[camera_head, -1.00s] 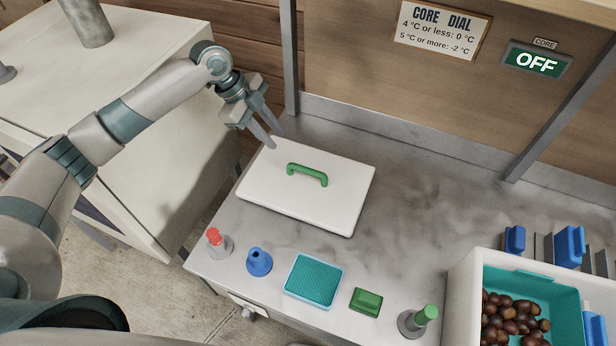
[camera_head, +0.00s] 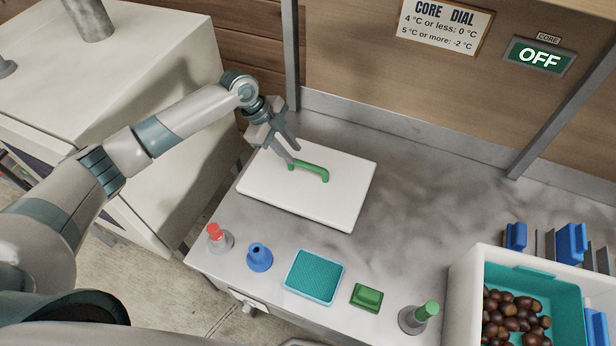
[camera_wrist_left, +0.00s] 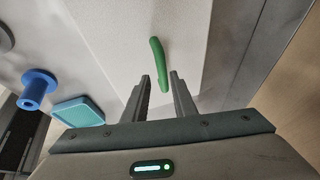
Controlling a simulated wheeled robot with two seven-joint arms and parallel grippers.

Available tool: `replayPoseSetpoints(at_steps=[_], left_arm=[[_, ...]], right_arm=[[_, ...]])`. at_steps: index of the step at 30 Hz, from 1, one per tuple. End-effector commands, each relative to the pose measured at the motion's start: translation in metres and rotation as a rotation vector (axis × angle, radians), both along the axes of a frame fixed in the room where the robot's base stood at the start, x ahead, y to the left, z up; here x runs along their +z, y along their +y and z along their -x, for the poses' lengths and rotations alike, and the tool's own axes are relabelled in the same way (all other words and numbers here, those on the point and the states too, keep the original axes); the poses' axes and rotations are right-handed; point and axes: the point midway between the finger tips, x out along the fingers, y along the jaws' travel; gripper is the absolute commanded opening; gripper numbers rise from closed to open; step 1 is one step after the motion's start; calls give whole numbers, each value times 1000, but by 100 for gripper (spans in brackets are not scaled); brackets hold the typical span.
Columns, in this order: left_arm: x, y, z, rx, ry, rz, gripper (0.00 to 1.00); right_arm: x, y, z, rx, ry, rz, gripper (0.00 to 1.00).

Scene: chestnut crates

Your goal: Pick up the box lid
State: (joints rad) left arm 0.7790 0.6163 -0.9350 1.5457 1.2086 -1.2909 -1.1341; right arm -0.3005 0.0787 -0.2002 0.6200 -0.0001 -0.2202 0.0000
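The box lid (camera_head: 335,205) is a white slab with a green handle (camera_head: 314,172) on top, lying flat on the grey counter. It also shows in the left wrist view as a white surface (camera_wrist_left: 120,50) with the green handle (camera_wrist_left: 158,62). My left gripper (camera_head: 293,157) is above the lid's far left part, close to the handle's left end. In the left wrist view its two fingers (camera_wrist_left: 161,84) are apart, with the handle's near end at the gap between their tips. I cannot tell whether they touch it. My right gripper is not in view.
A white crate (camera_head: 462,290) with chestnuts (camera_head: 515,320) is at right. The counter's middle is clear.

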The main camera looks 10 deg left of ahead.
Motion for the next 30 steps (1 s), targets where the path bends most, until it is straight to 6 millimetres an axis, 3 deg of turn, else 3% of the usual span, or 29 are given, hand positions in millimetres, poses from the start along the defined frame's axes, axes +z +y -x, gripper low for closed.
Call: replayPoseSetpoints(at_steps=[1,4,20,30], left_arm=[[-12,-4,-1,0,1,0,25],[-21,-7,-2,-1,-1,0,25],[-26,-11,-3,0,-1,0,25],[-51,-18,-9,-1,-1,0,25]], right_arm=[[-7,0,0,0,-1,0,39],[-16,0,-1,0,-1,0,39],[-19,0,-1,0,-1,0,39],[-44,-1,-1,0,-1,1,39]])
